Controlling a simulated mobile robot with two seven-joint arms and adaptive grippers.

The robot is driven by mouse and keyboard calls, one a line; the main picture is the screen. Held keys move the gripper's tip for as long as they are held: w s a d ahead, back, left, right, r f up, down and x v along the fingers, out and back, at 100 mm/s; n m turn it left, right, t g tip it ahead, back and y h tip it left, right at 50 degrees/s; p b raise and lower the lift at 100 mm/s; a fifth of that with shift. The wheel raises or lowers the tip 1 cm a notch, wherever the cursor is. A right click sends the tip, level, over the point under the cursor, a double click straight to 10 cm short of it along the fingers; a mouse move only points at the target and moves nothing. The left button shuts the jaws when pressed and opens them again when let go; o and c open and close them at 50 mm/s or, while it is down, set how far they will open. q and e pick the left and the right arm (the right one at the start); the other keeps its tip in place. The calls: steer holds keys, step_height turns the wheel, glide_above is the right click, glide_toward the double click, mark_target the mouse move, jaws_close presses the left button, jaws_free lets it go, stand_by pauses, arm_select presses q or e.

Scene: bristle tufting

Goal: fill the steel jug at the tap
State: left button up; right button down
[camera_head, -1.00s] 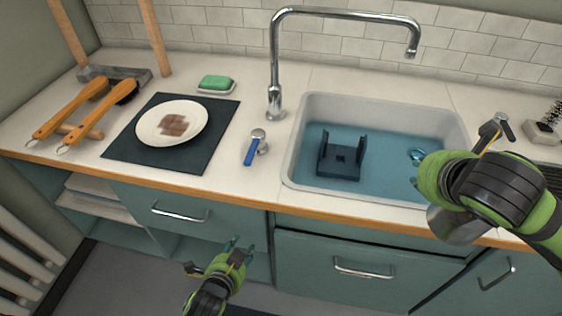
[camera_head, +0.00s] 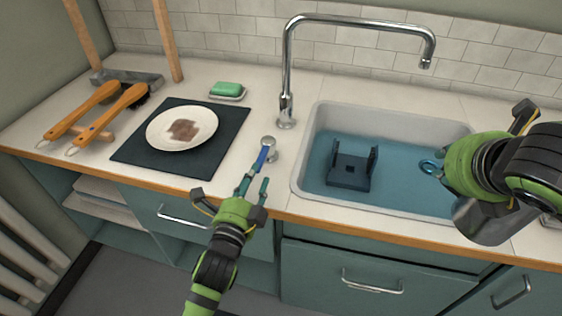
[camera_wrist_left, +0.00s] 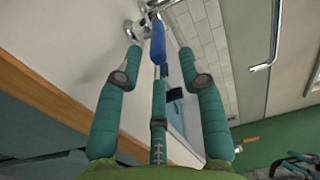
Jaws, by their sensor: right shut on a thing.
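The chrome tap (camera_head: 287,75) stands behind the counter's front, left of the sink, its spout arching over the basin. Its small lever with a blue handle (camera_head: 262,158) is on the counter left of the sink. My left gripper (camera_head: 255,184) is open just in front of the lever. In the left wrist view, the blue handle (camera_wrist_left: 158,45) shows ahead between the spread fingers, and I see no grip on it. My right gripper (camera_head: 465,165) is over the sink's right side, shut on the grey steel jug (camera_head: 485,222), mostly hidden behind the wrist. Its fingertips are hidden.
The white sink (camera_head: 305,165) holds blue water and a dark blue stand (camera_head: 350,168). A dark mat (camera_head: 130,152) with a white plate (camera_head: 160,122), a green sponge (camera_head: 226,88) and orange-handled brushes (camera_head: 85,108) lie left. Counter between mat and sink is mostly free.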

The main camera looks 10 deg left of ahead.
mark_target(257, 173)
arm_select(q)
steer(key=w, duration=0.5)
steer(key=shift+w+d, duration=0.1)
steer(key=shift+w, duration=0.25)
jaws_close()
